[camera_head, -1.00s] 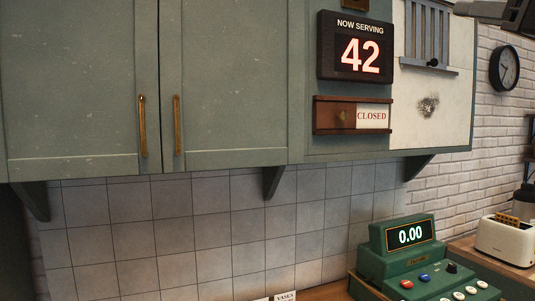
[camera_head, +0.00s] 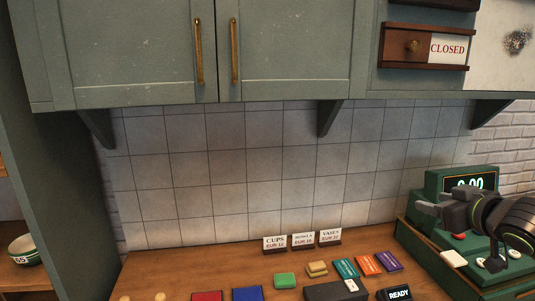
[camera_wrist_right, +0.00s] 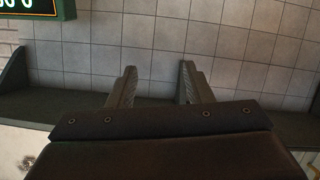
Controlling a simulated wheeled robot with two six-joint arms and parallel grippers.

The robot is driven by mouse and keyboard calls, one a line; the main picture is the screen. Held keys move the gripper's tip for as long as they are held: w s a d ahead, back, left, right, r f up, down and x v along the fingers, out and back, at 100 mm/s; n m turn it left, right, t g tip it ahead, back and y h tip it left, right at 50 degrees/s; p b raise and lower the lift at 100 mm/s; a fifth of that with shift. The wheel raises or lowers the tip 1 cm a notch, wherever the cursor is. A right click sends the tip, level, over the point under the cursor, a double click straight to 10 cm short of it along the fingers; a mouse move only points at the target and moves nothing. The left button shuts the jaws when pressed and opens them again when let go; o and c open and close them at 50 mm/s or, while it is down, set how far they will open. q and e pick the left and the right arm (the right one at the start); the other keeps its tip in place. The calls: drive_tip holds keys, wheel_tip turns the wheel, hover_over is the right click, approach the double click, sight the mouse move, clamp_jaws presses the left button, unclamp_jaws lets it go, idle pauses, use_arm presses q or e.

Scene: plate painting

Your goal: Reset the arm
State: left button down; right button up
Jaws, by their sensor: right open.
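My right gripper (camera_head: 428,211) comes in from the right in the head view, in front of the green cash register (camera_head: 424,203). In the right wrist view its two fingers (camera_wrist_right: 152,88) stand apart with nothing between them, and tiled wall shows beyond. The gripper hides part of the register's display. My left gripper is in neither view.
Green cupboards (camera_head: 290,45) hang above the tiled wall. A bowl (camera_head: 24,250) sits on a shelf at the left.

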drive_tip(key=s+a+f+g, duration=0.2)
drive_tip(key=s+f, duration=0.4)
drive_tip(key=f, duration=0.6)
drive_tip(key=s+a+f+g, duration=0.25)
drive_tip(key=s+f, duration=0.25)
drive_tip(key=f, duration=0.8)
drive_tip(key=s+a+f+m+g+h, duration=0.1)
drive_tip(key=s+a+f+g, duration=0.1)
drive_tip(key=s+f, duration=0.35)
drive_tip(key=s+a+f+m+g, duration=0.1)
drive_tip(key=s+a+f+g, duration=0.15)
drive_tip(key=s, duration=0.65)
drive_tip(key=s+a+f+m+g+h, duration=0.1)
drive_tip(key=s+f, duration=0.3)
drive_tip(key=s, duration=0.3)
wheel_tip(320, 180, down, 35)
drive_tip(key=s+d+g+b, duration=0.1)
drive_tip(key=g+b, duration=0.1)
drive_tip(key=b, duration=0.7)
drive_tip(key=s+f+b, duration=0.3)
drive_tip(key=s+f, duration=0.4)
drive_tip(key=f, duration=0.4)
drive_tip(key=s+a+f+b, duration=0.1)
drive_tip(key=s+f+b, duration=0.3)
drive_tip(key=s+f, duration=0.3)
wheel_tip(320, 180, down, 4)
drive_tip(key=shift+s+f+g+y, duration=0.1)
drive_tip(key=shift+s+g+y, duration=0.2)
drive_tip(key=shift+s+g, duration=0.1)
